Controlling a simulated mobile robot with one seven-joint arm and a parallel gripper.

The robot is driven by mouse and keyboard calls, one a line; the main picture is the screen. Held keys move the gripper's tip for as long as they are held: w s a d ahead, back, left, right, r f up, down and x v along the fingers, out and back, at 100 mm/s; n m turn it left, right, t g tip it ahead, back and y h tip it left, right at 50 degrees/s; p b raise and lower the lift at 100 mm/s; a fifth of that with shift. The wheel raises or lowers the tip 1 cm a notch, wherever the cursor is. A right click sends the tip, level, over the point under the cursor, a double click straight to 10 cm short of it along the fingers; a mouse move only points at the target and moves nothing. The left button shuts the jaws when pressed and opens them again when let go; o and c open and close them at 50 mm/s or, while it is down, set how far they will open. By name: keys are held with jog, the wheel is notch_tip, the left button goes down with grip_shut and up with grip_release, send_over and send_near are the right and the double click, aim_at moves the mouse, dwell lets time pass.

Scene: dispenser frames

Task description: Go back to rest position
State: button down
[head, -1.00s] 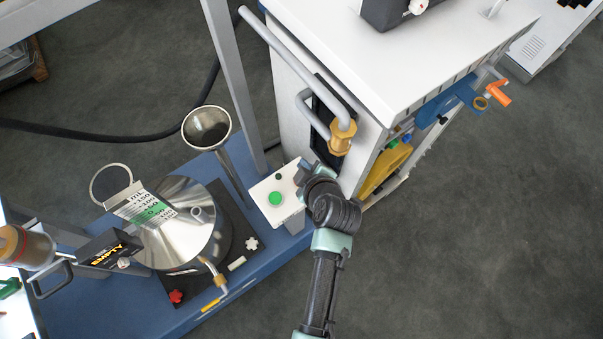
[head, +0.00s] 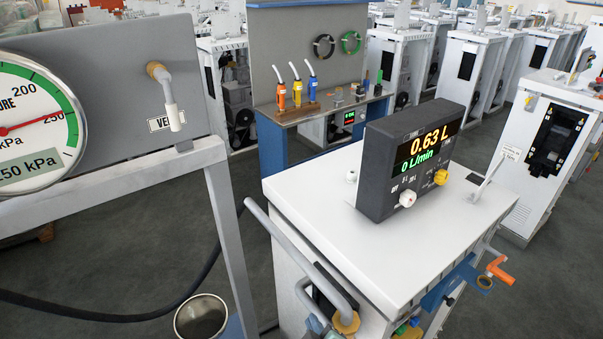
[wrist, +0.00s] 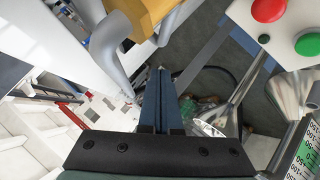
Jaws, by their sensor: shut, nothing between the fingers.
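My gripper (wrist: 161,72) shows in the wrist view with its two fingers together and nothing between them. It is beside the white button box, whose red button (wrist: 268,9) and green button (wrist: 308,44) show at the upper right of that view. A brass nozzle fitting (wrist: 150,14) and a grey pipe lie just beyond the fingers at the top.
A white cabinet (head: 300,200) carries a dark display (head: 408,160) reading 0.63 L and 0 L/min. A metal funnel (head: 202,318) stands at the lower left. A pressure gauge (head: 35,125) and a vent valve (head: 165,90) are at the left. A bench (head: 330,108) stands behind.

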jog(key=w+r+m+t+h+b, duration=0.15)
jog(key=r+t, duration=0.25)
jog(key=r, duration=1.2)
jog(key=w+r+m+t+y+b, duration=0.1)
jog(key=w+r+m+t+b, duration=0.3)
jog(key=r, duration=1.2)
jog(key=s+a+r+m+t, duration=0.1)
jog(key=s+r+m+t, duration=0.2)
jog(key=s+r, duration=0.5)
jog(key=s+a+r+m+t+h, duration=0.1)
jog(key=s+r+m+t, duration=0.2)
jog(key=s+r, duration=0.6)
notch_tip(320, 180, up, 7)
jog(key=t, duration=0.2)
jog(key=shift+f+t, duration=0.15)
jog(key=shift+t, duration=0.15)
jog(key=shift+a+h, duration=0.15)
jog(key=shift+h, duration=0.1)
